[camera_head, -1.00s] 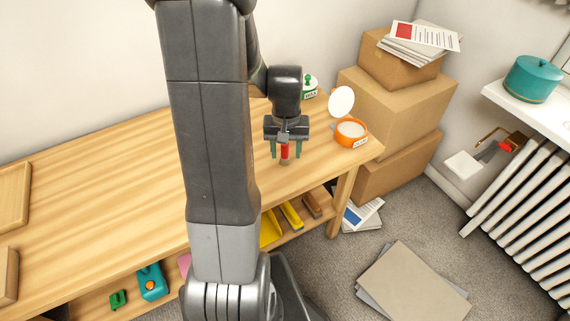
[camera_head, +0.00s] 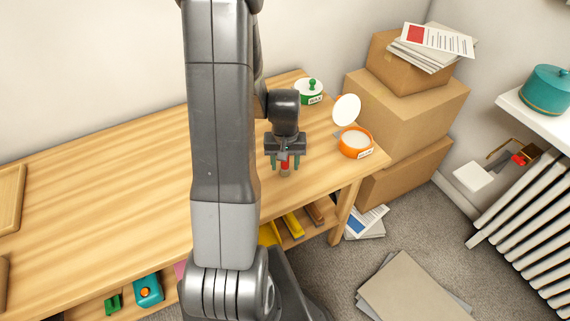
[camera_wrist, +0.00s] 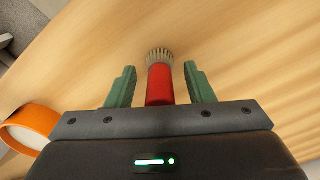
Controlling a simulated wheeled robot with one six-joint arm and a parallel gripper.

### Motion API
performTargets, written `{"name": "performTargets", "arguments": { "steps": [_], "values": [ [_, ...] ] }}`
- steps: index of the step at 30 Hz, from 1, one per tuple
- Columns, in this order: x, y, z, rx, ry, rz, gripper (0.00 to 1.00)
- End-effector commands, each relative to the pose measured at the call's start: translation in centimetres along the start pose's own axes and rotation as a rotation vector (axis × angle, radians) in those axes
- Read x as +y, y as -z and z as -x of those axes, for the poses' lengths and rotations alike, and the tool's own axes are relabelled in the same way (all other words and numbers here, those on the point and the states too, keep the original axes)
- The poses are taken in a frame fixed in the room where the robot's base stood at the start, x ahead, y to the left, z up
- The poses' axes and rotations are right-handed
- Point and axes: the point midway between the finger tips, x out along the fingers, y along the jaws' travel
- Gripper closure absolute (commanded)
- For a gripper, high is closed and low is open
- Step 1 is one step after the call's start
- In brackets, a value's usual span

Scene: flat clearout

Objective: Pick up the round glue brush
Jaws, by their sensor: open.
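The round glue brush (camera_wrist: 160,84) has a red handle and a pale bristle end. In the wrist view it lies between the two green fingers of my gripper (camera_wrist: 160,86), with a gap on each side. My gripper is open and does not hold it. In the head view, my gripper (camera_head: 285,163) is over the wooden table near its right end, and the red brush (camera_head: 285,168) shows between the fingers. The brush's upper part is partly hidden by the gripper.
An orange tub (camera_head: 355,144) with its white lid raised stands to the right of the gripper. A green-labelled white tub (camera_head: 308,92) stands behind. A shelf under the tabletop (camera_head: 120,165) holds several items. Cardboard boxes (camera_head: 410,115) are stacked at the right.

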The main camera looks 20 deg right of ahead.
Motion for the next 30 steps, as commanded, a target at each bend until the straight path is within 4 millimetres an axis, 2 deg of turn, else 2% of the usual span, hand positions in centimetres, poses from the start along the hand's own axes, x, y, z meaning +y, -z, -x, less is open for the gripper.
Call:
{"name": "performTargets", "arguments": {
  "steps": [1,8,23,26,30],
  "values": [
    [0.0,0.0,0.0,0.000,0.000,0.000,0.52],
    [0.0,0.0,0.0,0.000,0.000,0.000,0.97],
    [0.0,0.0,0.4,0.001,0.000,0.000,1.00],
    [0.0,0.1,1.4,0.002,0.000,0.000,1.00],
    [0.0,0.1,3.8,0.005,0.000,0.000,1.00]
  ]
}}
